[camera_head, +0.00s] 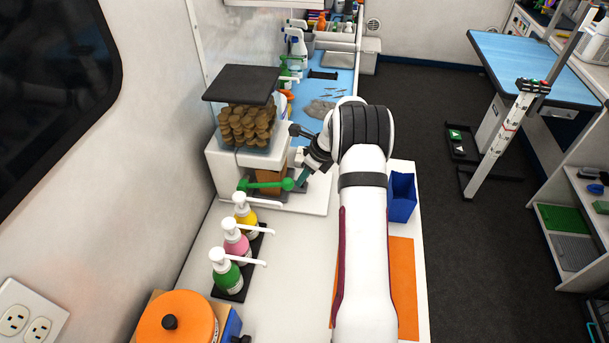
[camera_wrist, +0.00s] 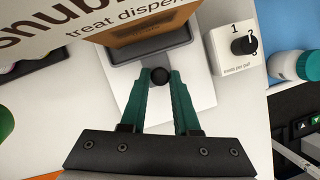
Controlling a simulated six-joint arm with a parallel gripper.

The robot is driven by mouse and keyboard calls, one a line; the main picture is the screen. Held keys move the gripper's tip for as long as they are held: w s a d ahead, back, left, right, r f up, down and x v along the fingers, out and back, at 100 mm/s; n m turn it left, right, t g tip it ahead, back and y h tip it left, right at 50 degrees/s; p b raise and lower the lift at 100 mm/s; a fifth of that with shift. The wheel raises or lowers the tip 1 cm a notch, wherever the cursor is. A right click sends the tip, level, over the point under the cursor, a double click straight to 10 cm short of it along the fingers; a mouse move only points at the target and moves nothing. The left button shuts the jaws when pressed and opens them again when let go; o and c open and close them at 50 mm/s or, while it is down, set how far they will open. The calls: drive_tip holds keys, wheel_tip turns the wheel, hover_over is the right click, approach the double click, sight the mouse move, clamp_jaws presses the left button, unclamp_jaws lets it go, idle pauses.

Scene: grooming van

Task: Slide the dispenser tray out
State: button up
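The treat dispenser (camera_head: 222,165) is a white unit with a dark lid and a clear hopper of brown treats, standing on the counter. Its dark grey tray (camera_wrist: 150,48) sits at the base under a brown front panel (camera_wrist: 150,22). A round black knob (camera_wrist: 160,76) is at the tray's near edge. My gripper (camera_wrist: 160,74) has its two green fingers on either side of the knob, close against it. In the head view my gripper (camera_head: 302,178) is at the dispenser's front right, and my wrist partly hides that side.
A green lever (camera_head: 265,185) crosses the dispenser's front. A white dial box (camera_wrist: 235,48) marked with numbers stands beside the tray. Several pump bottles (camera_head: 235,240) stand in front left. A blue bin (camera_head: 402,198) is right of my arm.

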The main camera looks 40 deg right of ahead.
clamp_jaws()
idle(0.9)
drive_tip(key=s+d, duration=0.9)
drive_tip(key=shift+s+d, duration=0.1)
drive_tip(key=o, duration=0.7)
unclamp_jaws()
